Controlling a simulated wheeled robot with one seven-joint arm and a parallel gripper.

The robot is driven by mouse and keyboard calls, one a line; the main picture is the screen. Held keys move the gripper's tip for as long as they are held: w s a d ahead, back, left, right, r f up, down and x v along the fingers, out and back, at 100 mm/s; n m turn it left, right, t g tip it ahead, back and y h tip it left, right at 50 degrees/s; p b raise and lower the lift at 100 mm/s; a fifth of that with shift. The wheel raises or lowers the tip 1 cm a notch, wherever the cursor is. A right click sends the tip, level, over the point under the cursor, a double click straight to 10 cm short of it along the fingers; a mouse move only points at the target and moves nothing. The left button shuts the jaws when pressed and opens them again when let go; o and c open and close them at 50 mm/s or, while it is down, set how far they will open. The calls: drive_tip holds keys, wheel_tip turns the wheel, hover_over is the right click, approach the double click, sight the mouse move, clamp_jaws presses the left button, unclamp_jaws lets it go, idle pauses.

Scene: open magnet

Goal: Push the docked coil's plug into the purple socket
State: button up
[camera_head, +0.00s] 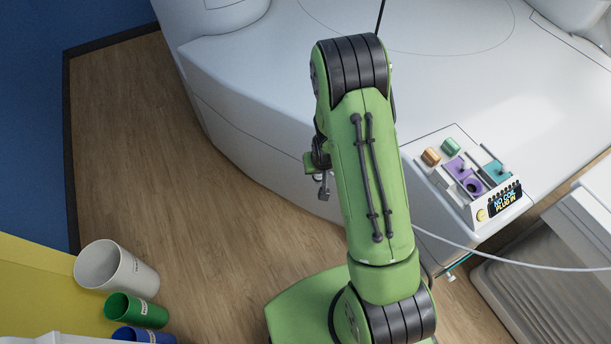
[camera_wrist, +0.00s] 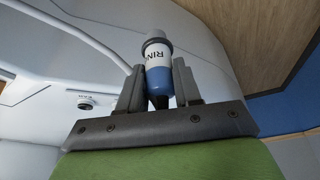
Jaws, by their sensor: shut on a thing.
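The purple socket (camera_head: 473,187) is a dark round hole in a purple block on a white panel at the right of the head view. The panel's display (camera_head: 507,201) reads "NO COIL PLUG IN". My gripper (camera_wrist: 159,75) is shut on a blue bottle-like piece (camera_wrist: 159,80) with a white band lettered "RIN" and a grey top. In the head view my gripper (camera_head: 323,187) is partly hidden behind my green arm, left of and well apart from the socket. I cannot make out the coil or its plug.
Orange (camera_head: 431,156) and green (camera_head: 451,146) knobs and a teal socket block (camera_head: 496,171) sit near the purple one. A pale cable (camera_head: 500,260) runs below the panel. A white bin (camera_head: 117,270) and green cup (camera_head: 135,309) stand lower left. The wooden floor (camera_head: 150,170) is clear.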

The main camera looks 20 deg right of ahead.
drive_tip(key=s+d+r+m+g+h, duration=0.15)
drive_tip(key=d+m, duration=0.25)
drive_tip(key=d, duration=0.8)
drive_tip(key=s+d+r+m+h, duration=0.1)
drive_tip(key=d+r+m, duration=0.2)
drive_tip(key=d, duration=0.9)
drive_tip(key=s+d+r+m+g+h, duration=0.1)
drive_tip(key=s+d+r+m, duration=0.25)
drive_tip(key=s+d, duration=0.5)
drive_tip(key=s+d+r+m+g, duration=0.1)
drive_tip(key=s+d+r+m, duration=0.2)
drive_tip(key=s+d+m, duration=0.5)
wheel_tip(320, 180, down, 8)
drive_tip(key=w+d+n+b, duration=0.1)
drive_tip(key=d+n+b, duration=0.1)
drive_tip(key=b, duration=0.4)
drive_tip(key=shift+d+n+b, duration=0.15)
drive_tip(key=shift+n+b, duration=0.25)
drive_tip(key=shift+n, duration=0.35)
drive_tip(key=shift+f, duration=0.1)
drive_tip(key=shift+f+b, duration=1.6)
